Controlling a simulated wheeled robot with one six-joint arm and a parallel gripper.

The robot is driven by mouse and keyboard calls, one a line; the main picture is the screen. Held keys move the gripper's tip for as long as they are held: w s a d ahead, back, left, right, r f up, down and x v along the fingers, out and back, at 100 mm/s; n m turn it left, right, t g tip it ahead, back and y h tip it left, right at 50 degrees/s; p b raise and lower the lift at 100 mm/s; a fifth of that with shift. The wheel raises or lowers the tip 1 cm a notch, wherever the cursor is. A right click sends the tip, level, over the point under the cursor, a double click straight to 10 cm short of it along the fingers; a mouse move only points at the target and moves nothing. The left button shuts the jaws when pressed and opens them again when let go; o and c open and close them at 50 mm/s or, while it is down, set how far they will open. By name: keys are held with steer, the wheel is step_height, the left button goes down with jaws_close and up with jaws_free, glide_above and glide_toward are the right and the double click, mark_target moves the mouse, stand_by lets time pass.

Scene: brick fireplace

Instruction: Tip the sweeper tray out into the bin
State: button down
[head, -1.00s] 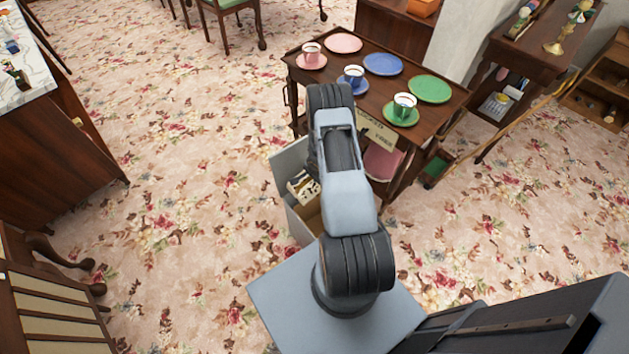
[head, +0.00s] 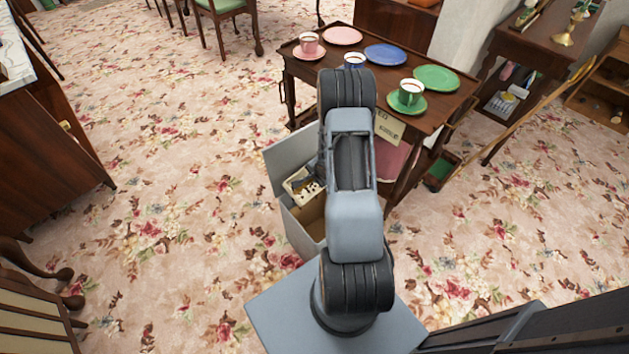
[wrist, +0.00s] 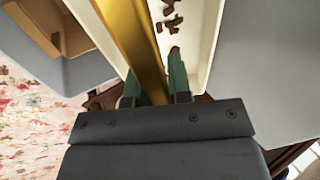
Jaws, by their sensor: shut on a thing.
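The sweeper tray (head: 302,186) is a small cream tray with dark brown bits in it. In the head view it shows just left of my arm, above the open grey bin (head: 283,157), whose inside is tan; I cannot tell whether they touch. In the wrist view my gripper (wrist: 155,82) is shut on a golden strip at the edge of the tray (wrist: 201,42), its green-tipped fingers on either side. Brown bits lie on the tray's cream inside. Part of the bin (wrist: 30,55) shows at the wrist view's left. My arm hides the gripper in the head view.
A dark wooden trolley (head: 447,105) with cups and plates stands just beyond the bin. A long stick (head: 512,120) leans at the right. A wooden cabinet (head: 50,150) and a chair (head: 30,300) stand at the left. Flowered carpet between them is clear.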

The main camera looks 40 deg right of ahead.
steer(key=shift+s+d+f+t+b, duration=0.1)
steer(key=shift+s+f+t+b, duration=0.45)
steer(key=shift+b, duration=1.2)
steer(key=shift+s+d+f+t+b, duration=0.15)
steer(key=shift+t+b, duration=0.7)
steer(key=shift+b, duration=0.85)
steer(key=t+b, duration=0.1)
steer(key=s+t+b, duration=0.1)
steer(key=shift+s+r+m+t+y, duration=0.2)
steer(key=shift+s+m+t+y, duration=0.1)
steer(key=shift+t+y, duration=0.1)
steer(key=shift+s+r+t+b, duration=0.2)
steer(key=shift+t+b, duration=0.1)
steer(key=shift+t, duration=0.1)
